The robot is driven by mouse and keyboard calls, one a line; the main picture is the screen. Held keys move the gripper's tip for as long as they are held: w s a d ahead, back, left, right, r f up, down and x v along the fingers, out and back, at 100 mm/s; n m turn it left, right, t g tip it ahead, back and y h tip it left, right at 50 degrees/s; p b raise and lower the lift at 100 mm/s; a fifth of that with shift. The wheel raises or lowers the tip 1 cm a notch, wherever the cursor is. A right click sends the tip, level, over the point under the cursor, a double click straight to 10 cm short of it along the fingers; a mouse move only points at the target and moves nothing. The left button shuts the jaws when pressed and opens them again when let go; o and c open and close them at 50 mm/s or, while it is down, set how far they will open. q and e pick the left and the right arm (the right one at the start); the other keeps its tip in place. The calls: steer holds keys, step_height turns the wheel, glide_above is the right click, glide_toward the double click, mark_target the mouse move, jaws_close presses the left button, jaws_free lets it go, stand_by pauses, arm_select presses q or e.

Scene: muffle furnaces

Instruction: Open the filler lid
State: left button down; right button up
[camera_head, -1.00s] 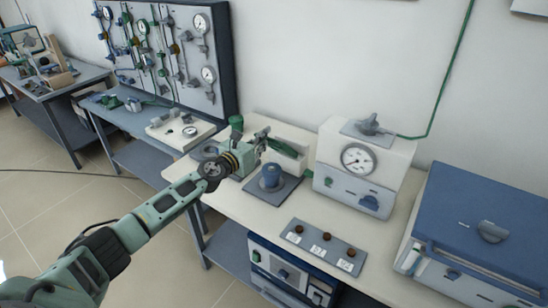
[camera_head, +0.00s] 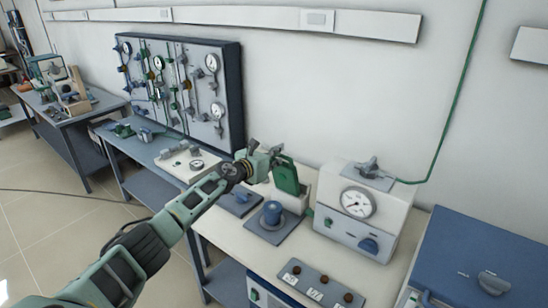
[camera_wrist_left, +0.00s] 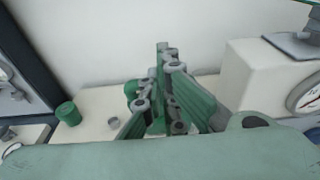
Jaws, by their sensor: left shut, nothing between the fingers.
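My right gripper is in neither view.
A white gauge unit (camera_head: 355,214) with a valve on top stands to the right. A green cylinder (camera_wrist_left: 68,113) stands left in the wrist view. A gauge board (camera_head: 185,85) stands behind left.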

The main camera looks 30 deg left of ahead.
arm_select(q)
steer(key=shift+w+d+r, duration=0.1)
steer(key=shift+w+r, duration=0.4)
steer(key=shift+r, duration=0.05)
